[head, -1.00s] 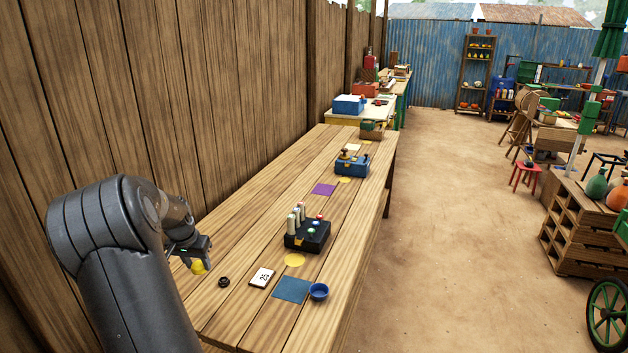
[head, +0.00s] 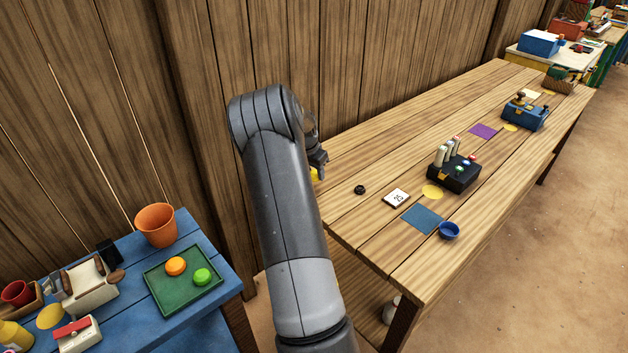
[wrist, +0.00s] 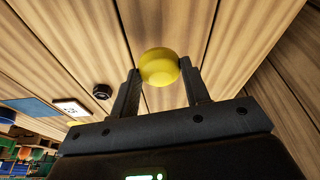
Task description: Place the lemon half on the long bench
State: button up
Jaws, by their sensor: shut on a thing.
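The yellow lemon half (wrist: 159,67) sits between the two fingers of my gripper (wrist: 160,82) in the wrist view, and the fingers are shut on it. In the head view only a small piece of the lemon half (head: 314,175) shows beside my arm. My gripper (head: 319,165) is at the near left end of the long wooden bench (head: 385,150). The wrist view shows bench planks behind the lemon half. I cannot tell how large the gap is between it and the planks.
A blue table (head: 215,290) with a green tray (head: 165,296) is at left. A plank wall runs behind.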

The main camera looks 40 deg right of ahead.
jog(key=shift+f, duration=2.05)
jog(key=o, duration=0.9)
jog(key=shift+f, duration=0.15)
jog(key=shift+o, duration=0.2)
